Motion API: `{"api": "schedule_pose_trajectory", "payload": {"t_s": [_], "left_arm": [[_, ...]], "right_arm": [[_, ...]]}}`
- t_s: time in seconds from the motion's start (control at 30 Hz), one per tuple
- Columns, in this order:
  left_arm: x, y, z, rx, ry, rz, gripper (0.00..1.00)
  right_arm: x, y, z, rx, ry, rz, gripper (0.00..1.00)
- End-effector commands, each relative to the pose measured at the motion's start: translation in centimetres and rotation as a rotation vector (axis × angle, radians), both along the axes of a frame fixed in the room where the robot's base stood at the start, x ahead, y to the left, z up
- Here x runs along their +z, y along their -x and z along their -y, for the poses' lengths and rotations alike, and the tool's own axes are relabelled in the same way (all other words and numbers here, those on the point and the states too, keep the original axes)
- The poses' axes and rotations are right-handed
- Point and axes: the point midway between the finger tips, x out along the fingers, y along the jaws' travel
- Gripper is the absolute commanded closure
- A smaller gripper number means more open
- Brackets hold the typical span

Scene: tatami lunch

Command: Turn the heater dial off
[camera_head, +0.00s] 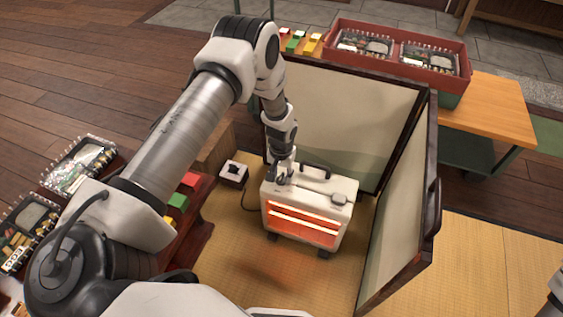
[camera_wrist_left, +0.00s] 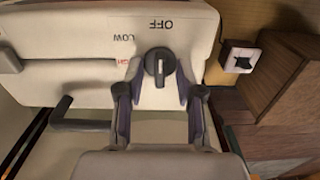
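The white heater (camera_head: 338,188) stands on the tatami inside a folding screen, its front bars glowing orange. In the left wrist view its top panel (camera_wrist_left: 60,35) shows a round dark dial (camera_wrist_left: 160,66) with a pale line across its knob, running roughly up and down the picture. The labels OFF (camera_wrist_left: 162,24) and LOW (camera_wrist_left: 124,38) read upside down; a red label is partly hidden by a finger. My left gripper (camera_head: 284,178) is at the heater's top left. In the wrist view its fingers (camera_wrist_left: 160,82) are apart, one on each side of the dial; contact is unclear. My right gripper is out of view.
The folding screen (camera_head: 340,110) closes off the back and right. A white box with a black switch (camera_head: 233,173) and a low red-brown table (camera_head: 195,215) are at the left.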

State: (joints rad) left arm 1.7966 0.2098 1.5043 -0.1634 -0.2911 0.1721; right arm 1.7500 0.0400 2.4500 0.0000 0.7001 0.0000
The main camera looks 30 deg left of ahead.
Motion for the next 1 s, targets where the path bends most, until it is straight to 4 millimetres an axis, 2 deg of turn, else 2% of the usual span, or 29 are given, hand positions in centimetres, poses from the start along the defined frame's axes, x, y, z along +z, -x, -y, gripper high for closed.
{"api": "schedule_pose_trajectory", "payload": {"t_s": [0.13,0.23,0.5,0.63,0.77,1.0], "left_arm": [[0.4,-0.1,0.0,0.0,0.0,0.001,0.64],[1.8,-0.1,0.0,0.0,0.001,0.002,0.64],[8.5,-0.1,0.0,0.0,0.001,0.004,0.64],[10.9,-0.1,0.0,0.0,0.001,0.002,0.64],[11.9,0.0,0.0,0.0,0.0,-0.001,0.64],[12.0,0.0,0.0,0.0,0.0,-0.001,0.64]], "right_arm": [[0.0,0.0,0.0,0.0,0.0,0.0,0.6],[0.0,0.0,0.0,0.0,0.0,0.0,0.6],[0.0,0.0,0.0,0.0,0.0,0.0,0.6],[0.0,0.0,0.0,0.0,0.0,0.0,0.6],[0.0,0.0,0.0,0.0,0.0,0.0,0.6],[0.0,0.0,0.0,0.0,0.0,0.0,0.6]]}}
